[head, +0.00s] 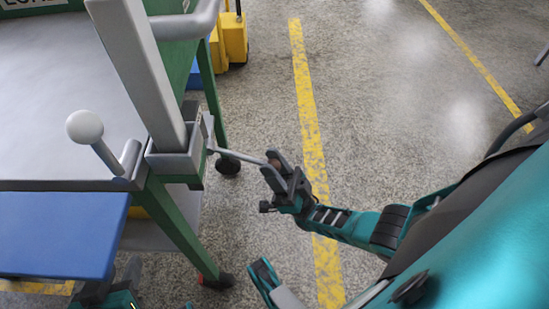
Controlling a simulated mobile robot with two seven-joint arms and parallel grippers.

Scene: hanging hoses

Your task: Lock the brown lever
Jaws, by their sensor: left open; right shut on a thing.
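The lever is a thin grey metal rod (238,155) that sticks out to the right from the grey bracket at the foot of a grey post. Its brown end (273,161) is mostly hidden between the fingers of my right gripper (278,172), which is shut on it. The rod runs nearly level, dipping slightly toward the gripper. My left gripper (118,284) is at the lower left, below the blue panel, open and partly cut off by the panel and the frame edge. It is well apart from the lever.
The grey post (145,75) rises from the bracket (180,160) on a green-legged cart with a grey top (50,90). A white ball-ended handle (85,128) stands beside it. A blue panel (60,235) juts out at lower left.

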